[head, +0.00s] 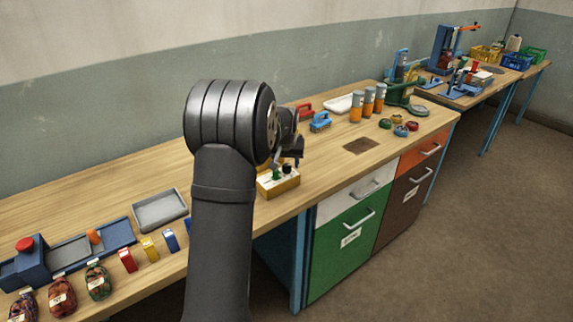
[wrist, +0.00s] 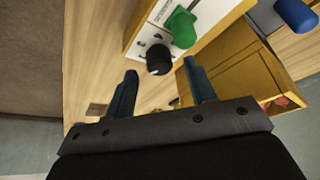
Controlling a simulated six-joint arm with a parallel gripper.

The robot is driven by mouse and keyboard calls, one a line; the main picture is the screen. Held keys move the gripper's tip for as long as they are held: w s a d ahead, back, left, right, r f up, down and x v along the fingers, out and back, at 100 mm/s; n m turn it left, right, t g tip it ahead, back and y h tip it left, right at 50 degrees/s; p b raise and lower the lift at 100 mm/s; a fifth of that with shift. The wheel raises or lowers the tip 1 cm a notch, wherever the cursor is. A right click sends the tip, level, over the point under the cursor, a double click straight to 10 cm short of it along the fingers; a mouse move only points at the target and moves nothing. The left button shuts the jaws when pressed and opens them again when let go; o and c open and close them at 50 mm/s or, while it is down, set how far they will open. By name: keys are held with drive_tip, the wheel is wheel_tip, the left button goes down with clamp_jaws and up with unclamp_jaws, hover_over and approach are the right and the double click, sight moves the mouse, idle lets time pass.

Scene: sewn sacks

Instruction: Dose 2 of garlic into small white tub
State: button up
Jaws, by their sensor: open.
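My gripper (head: 292,150) is partly hidden behind my arm in the head view, just above a yellow control box (head: 282,187). In the wrist view my gripper (wrist: 160,78) has its two dark fingers apart with nothing held between them. The box's pale panel (wrist: 150,38) carries a black knob (wrist: 159,60) and a green switch (wrist: 181,27), just beyond the fingertips. I cannot tell whether the fingers touch the knob. A shallow white container (head: 339,104) stands at the back of the bench. I cannot make out garlic or a clearly small white tub.
Several orange-and-grey cylinders (head: 368,99) and small coloured round items (head: 399,130) stand to the right. A grey tray (head: 160,210), small coloured blocks and filled net bags (head: 62,298) are at the left. A yellow structure (wrist: 245,80) is beside the right finger.

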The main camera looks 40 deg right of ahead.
drive_tip(key=shift+x, duration=0.85)
drive_tip(key=shift+c, duration=0.2)
drive_tip(key=c, duration=0.9)
drive_tip(key=shift+m, duration=0.3)
drive_tip(key=m+g+h, duration=0.1)
drive_tip(key=m, duration=0.1)
drive_tip(key=shift+w+a+m, duration=0.1)
drive_tip(key=shift+m, duration=0.2)
drive_tip(key=shift+w+m+g, duration=0.1)
drive_tip(key=shift+m+g, duration=0.6)
drive_tip(key=shift+m, duration=1.2)
